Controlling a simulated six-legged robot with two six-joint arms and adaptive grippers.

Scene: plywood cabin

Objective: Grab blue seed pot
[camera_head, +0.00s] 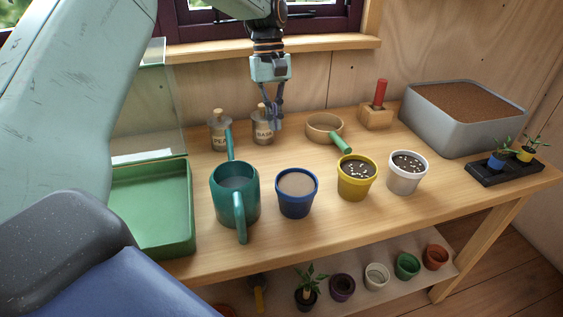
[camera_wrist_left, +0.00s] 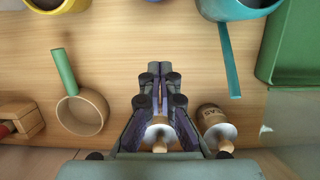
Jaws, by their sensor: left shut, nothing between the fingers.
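The blue seed pot (camera_head: 297,198) stands upright on the wooden bench, filled level with pale soil. It is between the teal watering can (camera_head: 225,190) and the yellow pot (camera_head: 357,182). My left gripper (camera_head: 277,127) points down above the back of the bench, beyond the blue pot and apart from it. Its fingers are together and empty, in front of a labelled jar (camera_head: 262,137). In the left wrist view the closed fingers (camera_wrist_left: 158,66) overlap that jar; the blue pot is at most a sliver at the top edge. My right gripper is not in view.
A second jar (camera_head: 219,143), a sieve with a green handle (camera_head: 324,122) and a wooden block with a red-handled tool (camera_head: 376,116) line the back. A white pot (camera_head: 407,179), grey soil bin (camera_head: 437,131) and green tray (camera_head: 182,235) stand around. Bare wood lies before the jars.

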